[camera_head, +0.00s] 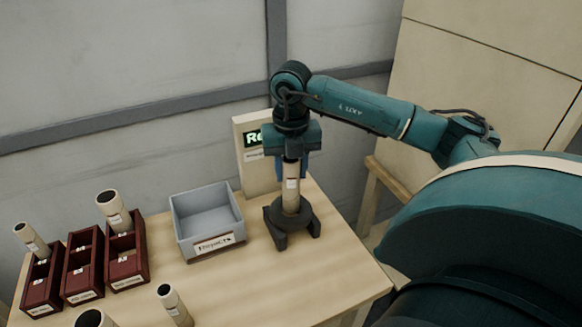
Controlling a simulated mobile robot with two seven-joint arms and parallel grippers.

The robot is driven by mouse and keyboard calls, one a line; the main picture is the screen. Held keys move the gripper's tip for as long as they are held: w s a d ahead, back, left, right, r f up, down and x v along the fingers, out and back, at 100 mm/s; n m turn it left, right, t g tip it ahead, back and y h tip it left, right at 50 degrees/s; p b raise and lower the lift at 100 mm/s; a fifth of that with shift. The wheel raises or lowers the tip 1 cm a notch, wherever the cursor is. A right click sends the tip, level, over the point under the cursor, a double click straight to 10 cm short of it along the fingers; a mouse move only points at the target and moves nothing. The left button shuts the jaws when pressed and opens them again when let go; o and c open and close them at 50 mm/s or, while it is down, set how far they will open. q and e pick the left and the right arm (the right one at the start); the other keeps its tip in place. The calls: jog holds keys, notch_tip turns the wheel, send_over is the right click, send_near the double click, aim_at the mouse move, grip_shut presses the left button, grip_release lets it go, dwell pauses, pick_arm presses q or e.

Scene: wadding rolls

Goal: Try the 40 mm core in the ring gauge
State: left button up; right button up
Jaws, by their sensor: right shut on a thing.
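My right gripper (291,155) points down over the table and is shut on the upper part of a pale cardboard core (291,192). The core is upright and bears a small white label, too small to read. Its lower end meets the dark ring gauge (277,221), which stands on dark feet near the table's right side. The core's bottom is hidden by the ring, so I cannot tell how deep it sits. My left gripper is not in view.
A grey bin (209,246) with a label stands left of the gauge. Dark red racks (128,275) at left hold pale cores (113,207). Two more cores (175,307) show at the front edge. The table's front right (335,280) is clear.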

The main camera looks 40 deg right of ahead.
aim_at(291, 182)
pick_arm(q)
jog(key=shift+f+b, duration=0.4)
jog(key=shift+b, duration=0.05)
pick_arm(e)
jog(key=shift+f, duration=0.65)
pick_arm(q)
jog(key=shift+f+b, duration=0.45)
jog(key=shift+b, duration=0.55)
pick_arm(e)
jog(key=shift+f, duration=1.35)
dwell(0.6)
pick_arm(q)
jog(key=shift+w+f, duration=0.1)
